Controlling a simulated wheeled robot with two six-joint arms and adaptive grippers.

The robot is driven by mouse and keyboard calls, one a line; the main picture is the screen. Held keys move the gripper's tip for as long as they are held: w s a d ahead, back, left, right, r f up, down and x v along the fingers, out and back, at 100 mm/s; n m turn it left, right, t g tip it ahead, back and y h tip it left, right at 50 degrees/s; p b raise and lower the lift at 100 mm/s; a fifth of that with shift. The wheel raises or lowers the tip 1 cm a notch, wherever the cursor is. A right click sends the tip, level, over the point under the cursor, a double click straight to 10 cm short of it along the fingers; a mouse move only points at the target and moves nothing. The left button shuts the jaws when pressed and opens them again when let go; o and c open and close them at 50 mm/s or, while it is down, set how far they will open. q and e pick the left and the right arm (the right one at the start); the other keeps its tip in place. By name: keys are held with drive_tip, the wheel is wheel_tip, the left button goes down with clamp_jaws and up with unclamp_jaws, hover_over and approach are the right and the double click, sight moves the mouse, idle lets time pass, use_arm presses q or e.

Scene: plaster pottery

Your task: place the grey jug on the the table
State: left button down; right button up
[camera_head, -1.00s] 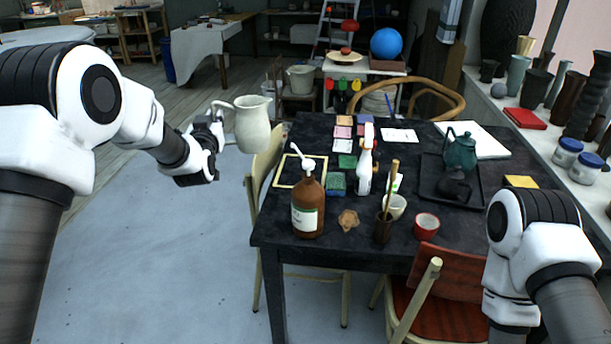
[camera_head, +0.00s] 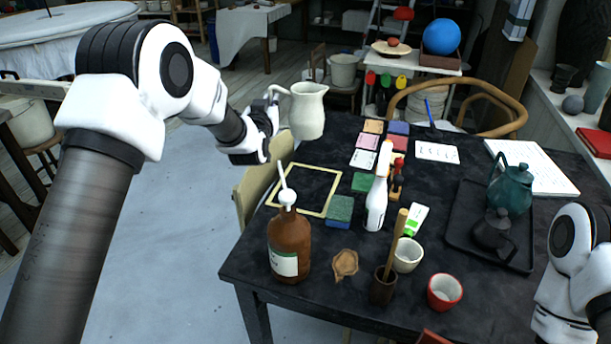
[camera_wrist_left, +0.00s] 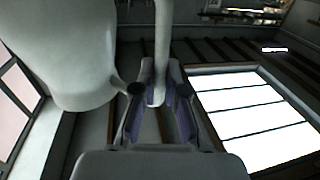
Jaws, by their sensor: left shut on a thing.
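The grey jug (camera_head: 308,112) is pale and upright, held in the air by its handle near the table's far left corner. My left gripper (camera_head: 272,106) is shut on the handle, to the left of the jug's body. In the left wrist view the jug (camera_wrist_left: 75,50) fills the upper left, and its handle runs down between the fingers of the gripper (camera_wrist_left: 157,95). The dark table (camera_head: 345,270) fills the middle and right. My right arm shows at the right edge, but its gripper is out of view.
A yellow square frame (camera_head: 329,208) lies on the table's left part. Near it are a brown bottle (camera_head: 289,245), a white spray bottle (camera_head: 376,200) and a green sponge (camera_head: 340,209). A black tray (camera_head: 460,235) holds a teal teapot (camera_head: 510,190). A chair (camera_head: 255,190) stands at the left edge.

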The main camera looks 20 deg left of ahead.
use_arm(q)
wheel_tip(320, 180, down, 17)
drive_tip(key=p, duration=0.1)
drive_tip(key=shift+s, duration=0.15)
